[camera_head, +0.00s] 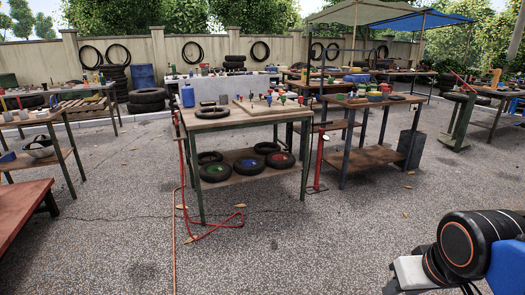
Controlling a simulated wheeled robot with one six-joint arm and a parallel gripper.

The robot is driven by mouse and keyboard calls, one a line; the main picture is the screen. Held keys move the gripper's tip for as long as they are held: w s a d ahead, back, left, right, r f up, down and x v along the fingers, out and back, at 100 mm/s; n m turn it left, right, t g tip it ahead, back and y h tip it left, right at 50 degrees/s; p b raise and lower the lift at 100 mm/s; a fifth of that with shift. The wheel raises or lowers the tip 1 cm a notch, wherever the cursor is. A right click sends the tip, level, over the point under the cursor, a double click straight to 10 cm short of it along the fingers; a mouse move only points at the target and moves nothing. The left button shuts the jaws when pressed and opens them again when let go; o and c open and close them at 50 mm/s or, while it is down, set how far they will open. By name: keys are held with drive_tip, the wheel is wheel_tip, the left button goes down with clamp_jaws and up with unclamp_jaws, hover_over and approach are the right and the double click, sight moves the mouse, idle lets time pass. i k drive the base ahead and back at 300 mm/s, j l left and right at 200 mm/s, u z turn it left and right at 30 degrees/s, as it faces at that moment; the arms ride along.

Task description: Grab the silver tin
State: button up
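I cannot single out the silver tin with certainty. A small greyish tin-like item (224,99) stands on the middle workbench (212,125), near its back edge, too small to tell clearly. In front of it lies a dark, low item (211,112). A blue jug (187,97) stands at the bench's back left corner. Part of my black and blue arm shows at the lower right, well apart from the bench. I cannot make out my gripper's fingers in this view.
Several tyres (215,172) lie on the bench's lower shelf. A red hose (215,232) loops on the gravel in front, and a red floor pump (318,165) stands at its right. Other benches stand left, right and behind. The gravel (270,255) towards me is mostly clear.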

sight(224, 98)
drive_tip(key=i+l+u, duration=0.1)
drive_tip(key=i, duration=1.75)
